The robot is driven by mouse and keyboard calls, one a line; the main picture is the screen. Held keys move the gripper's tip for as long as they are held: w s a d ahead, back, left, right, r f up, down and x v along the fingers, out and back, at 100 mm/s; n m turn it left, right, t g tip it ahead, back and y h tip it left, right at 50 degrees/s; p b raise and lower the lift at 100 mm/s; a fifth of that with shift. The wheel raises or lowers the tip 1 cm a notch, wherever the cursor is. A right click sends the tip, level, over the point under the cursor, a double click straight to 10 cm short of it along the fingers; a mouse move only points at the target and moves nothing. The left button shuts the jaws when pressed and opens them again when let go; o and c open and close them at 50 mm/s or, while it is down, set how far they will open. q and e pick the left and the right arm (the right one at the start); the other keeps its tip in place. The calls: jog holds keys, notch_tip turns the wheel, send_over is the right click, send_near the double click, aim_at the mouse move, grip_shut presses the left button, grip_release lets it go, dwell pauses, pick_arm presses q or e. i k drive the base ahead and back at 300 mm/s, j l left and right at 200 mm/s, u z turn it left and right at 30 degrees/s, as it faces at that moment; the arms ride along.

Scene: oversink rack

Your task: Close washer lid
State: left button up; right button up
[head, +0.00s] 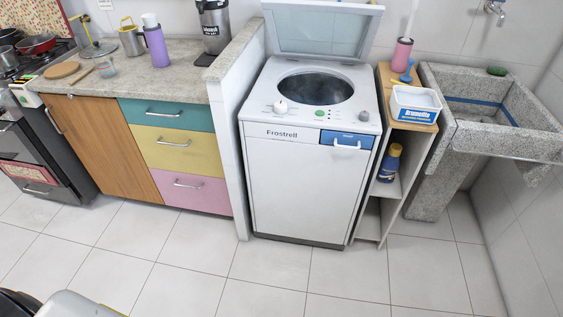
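A white top-loading washer (296,187) marked "Frostrell" stands against the back wall, right of the low partition. Its lid (318,29) is raised upright at the back, with a translucent panel in a white frame. The round drum opening (315,89) is uncovered and dark inside. Knobs and a green button sit along the front of the top, and a blue panel with a white handle is at the front right. Neither of my grippers shows in the head view.
A narrow shelf (399,140) with a white-and-blue box (415,104), a pink bottle and a blue bottle stands right of the washer. A stone sink (505,140) is further right. A partition (228,120) and counter (185,62) are left. The tiled floor (300,270) in front is clear.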

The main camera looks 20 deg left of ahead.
aim_at(377, 12)
jog(key=k+j+u, duration=0.25)
jog(key=u, duration=0.35)
jog(key=i+l+u, duration=0.15)
jog(key=l+u, duration=0.25)
jog(key=i+l+u, duration=0.1)
jog(key=l+u, duration=0.65)
jog(key=i+l, duration=0.05)
jog(key=l, duration=0.05)
